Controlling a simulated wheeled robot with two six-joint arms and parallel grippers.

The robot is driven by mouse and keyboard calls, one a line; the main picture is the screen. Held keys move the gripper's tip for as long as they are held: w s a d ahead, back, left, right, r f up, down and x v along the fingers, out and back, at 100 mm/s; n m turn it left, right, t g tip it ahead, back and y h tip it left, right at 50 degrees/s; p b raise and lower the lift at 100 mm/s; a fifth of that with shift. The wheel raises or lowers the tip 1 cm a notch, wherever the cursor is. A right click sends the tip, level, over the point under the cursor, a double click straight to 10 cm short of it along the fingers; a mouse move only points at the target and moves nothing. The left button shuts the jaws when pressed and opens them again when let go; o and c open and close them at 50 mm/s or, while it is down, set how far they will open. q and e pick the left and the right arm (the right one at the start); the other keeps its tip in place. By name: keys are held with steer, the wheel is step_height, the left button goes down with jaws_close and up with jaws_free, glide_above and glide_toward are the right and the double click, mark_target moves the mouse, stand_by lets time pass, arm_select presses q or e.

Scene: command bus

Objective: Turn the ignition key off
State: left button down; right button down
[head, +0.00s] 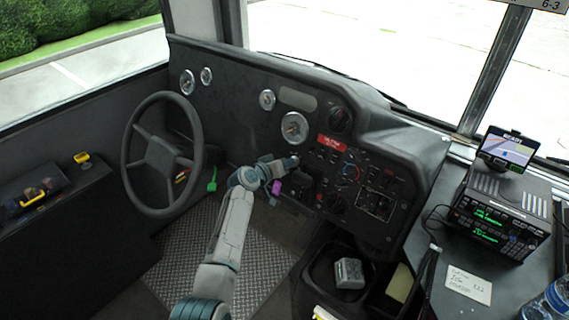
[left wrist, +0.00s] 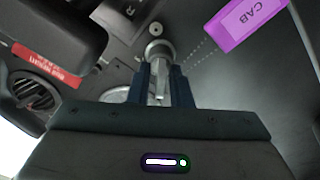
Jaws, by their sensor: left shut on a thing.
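In the left wrist view, the silver ignition key (left wrist: 161,84) sits between the two blue fingers of my left gripper (left wrist: 163,88). The round metal ignition lock (left wrist: 158,50) is just beyond the fingertips, in line with the key. A purple tag marked CAB (left wrist: 250,20) hangs at the upper right. In the head view my left gripper (head: 292,162) reaches the dashboard, shut on the key, with the purple tag (head: 276,187) just below it. The key and lock are hidden there behind the gripper. My right gripper is in neither view.
The steering wheel (head: 162,150) stands left of my arm. Dashboard switches and knobs (head: 352,172) lie close right of the gripper. A red label (left wrist: 50,62) and dark housing are near it in the wrist view. A radio unit (head: 500,215) stands far right.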

arm_select(q)
steer(key=c, duration=1.6)
jaws_free()
steer(key=shift+o, duration=0.2)
steer(key=v, duration=1)
steer(key=shift+s+a, duration=0.2)
steer(key=shift+s, duration=0.15)
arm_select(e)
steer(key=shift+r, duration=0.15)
